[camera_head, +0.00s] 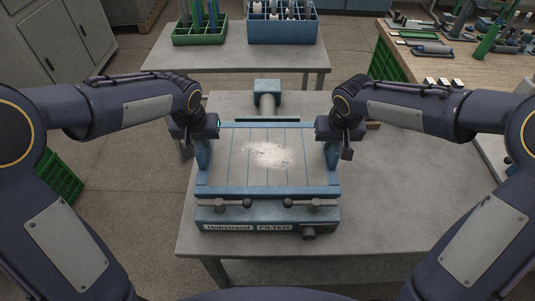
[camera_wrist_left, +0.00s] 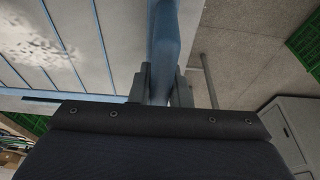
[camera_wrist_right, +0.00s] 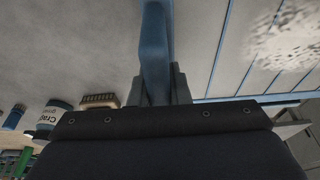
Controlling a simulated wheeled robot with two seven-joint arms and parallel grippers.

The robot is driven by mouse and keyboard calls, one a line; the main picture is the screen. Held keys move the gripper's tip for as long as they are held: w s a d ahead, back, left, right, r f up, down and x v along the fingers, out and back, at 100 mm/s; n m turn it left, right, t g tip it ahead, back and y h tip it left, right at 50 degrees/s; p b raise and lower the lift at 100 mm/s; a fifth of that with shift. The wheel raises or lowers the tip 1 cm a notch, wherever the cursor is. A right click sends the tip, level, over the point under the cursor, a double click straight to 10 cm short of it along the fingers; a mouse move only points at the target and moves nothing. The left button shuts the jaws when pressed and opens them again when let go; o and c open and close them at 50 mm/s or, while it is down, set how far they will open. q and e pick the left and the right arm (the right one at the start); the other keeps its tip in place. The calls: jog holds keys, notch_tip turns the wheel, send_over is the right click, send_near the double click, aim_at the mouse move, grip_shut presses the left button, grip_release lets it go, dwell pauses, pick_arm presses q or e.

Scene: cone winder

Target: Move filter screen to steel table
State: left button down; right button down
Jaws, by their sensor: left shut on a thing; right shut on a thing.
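The filter screen (camera_head: 226,178) is a blue-framed panel with thin blue bars and a patch of pale debris (camera_head: 267,154) in its middle. It is on or just above the grey-blue filter unit (camera_head: 270,218); I cannot tell if there is a gap. My left gripper (camera_head: 204,141) is shut on the screen's left side bar, which shows between the fingers (camera_wrist_left: 160,90) in the left wrist view. My right gripper (camera_head: 332,141) is shut on the right side bar, seen between the fingers (camera_wrist_right: 157,85) in the right wrist view. The steel table (camera_head: 232,57) stands behind.
A green crate (camera_head: 199,37) and a blue divided crate (camera_head: 283,31) stand at the back of the steel table; its front part is bare. A wooden bench (camera_head: 470,65) with tools is at the right. The near table (camera_head: 400,200) has free room at right.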

pick_arm(q)
jog(key=shift+r, duration=0.1)
pick_arm(e)
jog(key=shift+r, duration=0.1)
